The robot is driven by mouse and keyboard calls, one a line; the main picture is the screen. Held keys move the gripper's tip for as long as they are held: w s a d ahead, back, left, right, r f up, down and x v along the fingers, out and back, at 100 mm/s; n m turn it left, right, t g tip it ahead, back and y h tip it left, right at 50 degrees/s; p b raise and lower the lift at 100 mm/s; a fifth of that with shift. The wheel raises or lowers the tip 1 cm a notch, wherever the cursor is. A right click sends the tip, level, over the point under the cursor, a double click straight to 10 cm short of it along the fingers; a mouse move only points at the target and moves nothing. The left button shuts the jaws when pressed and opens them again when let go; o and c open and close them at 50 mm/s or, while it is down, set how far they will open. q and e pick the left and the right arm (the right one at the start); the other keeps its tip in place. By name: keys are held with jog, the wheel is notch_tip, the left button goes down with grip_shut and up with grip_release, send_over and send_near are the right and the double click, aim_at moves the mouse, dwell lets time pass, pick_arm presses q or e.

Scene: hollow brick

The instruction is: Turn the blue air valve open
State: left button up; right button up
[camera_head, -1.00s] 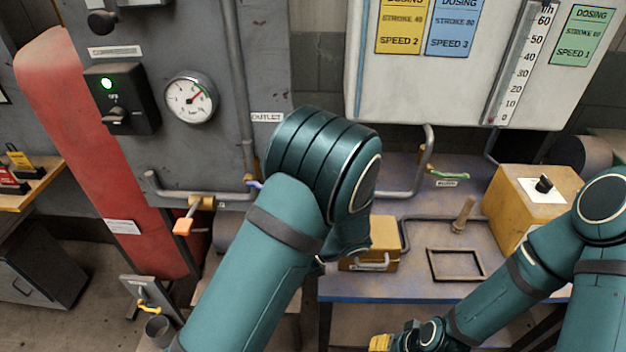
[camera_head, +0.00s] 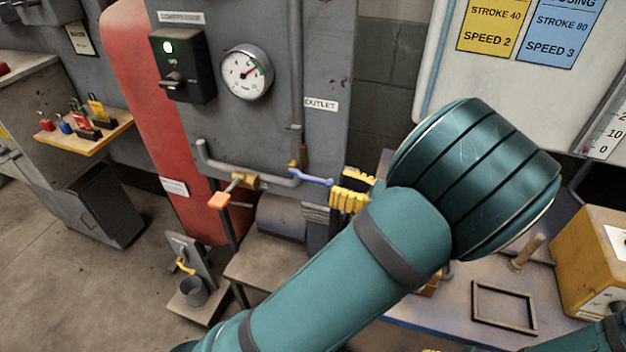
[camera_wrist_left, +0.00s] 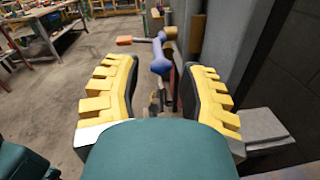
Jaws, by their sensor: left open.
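The blue air valve handle (camera_head: 312,177) is a small lever on the pipe at the lower right of the grey compressor panel, under the OUTLET label. It also shows in the left wrist view (camera_wrist_left: 160,56), at the top middle between my fingers. My left gripper (camera_head: 344,189) has yellow ribbed fingers and is just right of the handle's free end. In the left wrist view the fingers (camera_wrist_left: 160,90) stand wide apart with nothing clamped. Of my right gripper at most a yellow sliver shows at the bottom edge of the head view.
An orange-tipped lever (camera_head: 219,200) sits on the same pipe, left of the blue handle. A pressure gauge (camera_head: 246,72) and a black switch box (camera_head: 181,66) are above. A workbench (camera_head: 450,300) with a frame and peg is at right. Open floor lies at left.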

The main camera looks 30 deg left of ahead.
aim_at(325, 182)
pick_arm(q)
jog(key=a, duration=0.4)
jog(key=s+a+b, duration=0.1)
jog(key=a, duration=0.1)
jog(key=shift+a, duration=0.2)
grip_shut()
